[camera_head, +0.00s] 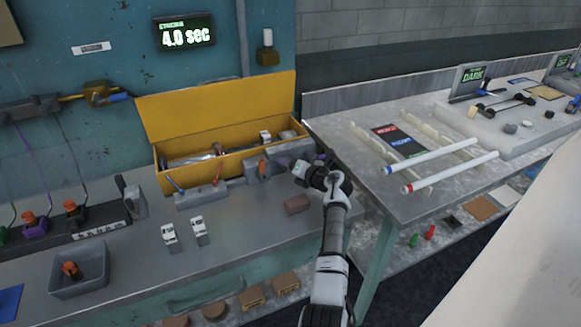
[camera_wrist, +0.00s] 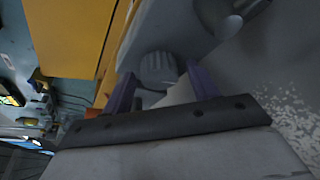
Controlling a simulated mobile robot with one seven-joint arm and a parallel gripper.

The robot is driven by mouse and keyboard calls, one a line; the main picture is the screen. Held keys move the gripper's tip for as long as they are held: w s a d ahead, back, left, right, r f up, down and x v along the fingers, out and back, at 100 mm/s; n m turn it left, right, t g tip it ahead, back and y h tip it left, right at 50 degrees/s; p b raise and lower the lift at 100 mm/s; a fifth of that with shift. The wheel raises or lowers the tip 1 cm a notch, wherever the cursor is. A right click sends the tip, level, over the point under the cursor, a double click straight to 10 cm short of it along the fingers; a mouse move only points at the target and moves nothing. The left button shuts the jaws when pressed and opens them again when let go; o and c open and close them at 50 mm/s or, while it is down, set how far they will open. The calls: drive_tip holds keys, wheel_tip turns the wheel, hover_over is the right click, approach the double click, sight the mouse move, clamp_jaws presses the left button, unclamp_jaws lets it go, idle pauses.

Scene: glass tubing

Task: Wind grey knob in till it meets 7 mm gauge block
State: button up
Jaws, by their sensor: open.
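In the wrist view a ribbed grey knob (camera_wrist: 157,68) sits on a grey body, just beyond the fingertips. My gripper (camera_wrist: 160,83) is open, with one purple finger on either side of the knob's near side. I cannot tell whether either finger touches it. A pale wedge-shaped surface (camera_wrist: 180,93) shows between the fingers; I cannot tell what it belongs to. In the head view my gripper (camera_head: 284,162) is at the right end of the bench, beside a grey fixture (camera_head: 256,169). The knob is not clear there. I cannot make out the 7 mm gauge block.
An open yellow box (camera_head: 229,156) stands right behind the fixture. Two small white items (camera_head: 169,233) lie on the bench. A side table (camera_head: 364,170) holding tubes is close on the right.

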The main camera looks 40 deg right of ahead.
drive_tip(key=b+v, duration=0.3)
drive_tip(key=v, duration=1)
drive_tip(key=shift+s+b, duration=0.4)
